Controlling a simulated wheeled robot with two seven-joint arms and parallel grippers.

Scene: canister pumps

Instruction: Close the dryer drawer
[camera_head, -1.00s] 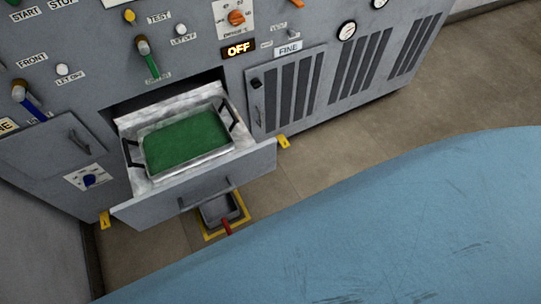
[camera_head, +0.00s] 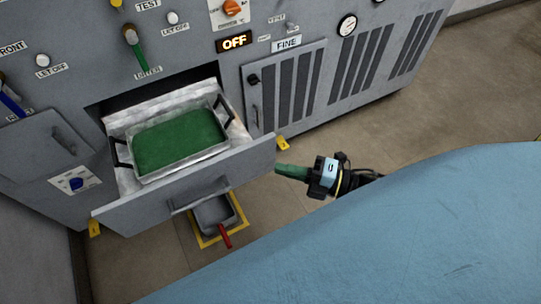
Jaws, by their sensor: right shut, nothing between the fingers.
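The dryer drawer (camera_head: 190,190) is pulled out from the grey machine front, with its handle low on its front face. A metal tray (camera_head: 181,164) with black handles lies in it and holds green material (camera_head: 178,140). My right gripper (camera_head: 278,170) has green fingers that are shut and empty. Its fingertips are close to the right end of the drawer front; I cannot tell whether they touch. My left gripper is not in view.
A small grey pan (camera_head: 214,214) with a red handle sits on the floor in a yellow outline below the drawer. A vented cabinet door (camera_head: 256,105) is to the right of the drawer. A large blue surface (camera_head: 400,235) fills the lower right. Open floor lies between.

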